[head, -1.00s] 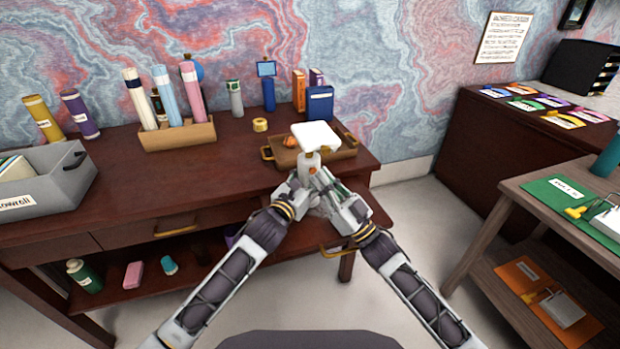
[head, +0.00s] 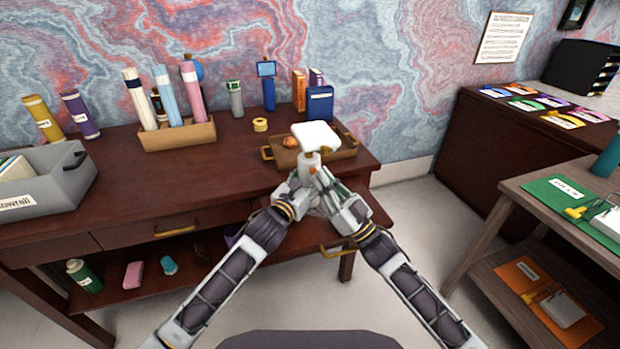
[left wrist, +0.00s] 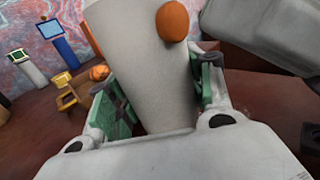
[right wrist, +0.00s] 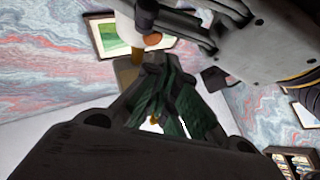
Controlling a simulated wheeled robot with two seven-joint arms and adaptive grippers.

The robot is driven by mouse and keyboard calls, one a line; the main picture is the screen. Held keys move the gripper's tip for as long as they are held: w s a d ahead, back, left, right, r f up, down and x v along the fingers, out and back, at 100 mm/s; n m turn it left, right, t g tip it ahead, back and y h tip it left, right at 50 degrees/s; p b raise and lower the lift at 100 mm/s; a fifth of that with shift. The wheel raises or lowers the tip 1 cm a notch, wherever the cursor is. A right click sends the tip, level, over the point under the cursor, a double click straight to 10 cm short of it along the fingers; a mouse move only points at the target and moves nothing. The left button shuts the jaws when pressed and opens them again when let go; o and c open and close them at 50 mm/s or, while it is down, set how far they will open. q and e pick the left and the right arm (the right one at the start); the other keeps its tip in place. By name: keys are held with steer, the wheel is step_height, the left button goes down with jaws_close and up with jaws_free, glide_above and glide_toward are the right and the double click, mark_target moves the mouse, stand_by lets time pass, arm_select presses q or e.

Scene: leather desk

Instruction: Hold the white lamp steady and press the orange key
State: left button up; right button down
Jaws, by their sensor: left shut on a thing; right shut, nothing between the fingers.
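The white lamp (head: 316,135) has a square white head and stands upright in front of the desk's right part. My left gripper (left wrist: 155,92) is shut around its pale body (left wrist: 140,50), one finger on each side. The orange key (left wrist: 172,20) is a round knob on the lamp's side, above the left fingers; it also shows in the right wrist view (right wrist: 153,39). My right gripper (right wrist: 162,65) is shut and empty, its tips close to the key. I cannot tell whether they touch it. In the head view, both grippers crowd together around the lamp's lower part.
A wooden tray (head: 340,153) with an orange item lies on the desk (head: 215,178) behind the lamp. A tube holder (head: 180,138), bottles and a blue box (head: 320,104) stand farther back. A grey bin (head: 60,190) is at left. A side table (head: 530,190) stands right.

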steer(key=shift+w+a, duration=0.25)
steer(key=shift+w, duration=0.5)
stand_by(1.3)
steer(key=shift+s+d, duration=0.1)
steer(key=shift+s, duration=0.1)
steer(key=shift+s+d, duration=0.15)
steer(key=shift+s, duration=0.4)
steer(key=shift+s, duration=0.15)
stand_by(0.3)
steer(key=shift+s+d, duration=0.3)
steer(key=shift+s, duration=0.6)
steer(key=shift+s+d, duration=0.35)
steer(key=shift+s, duration=0.55)
steer(key=shift+s+d, duration=0.3)
steer(key=shift+s, duration=0.6)
arm_select(q)
steer(key=o, duration=1.4)
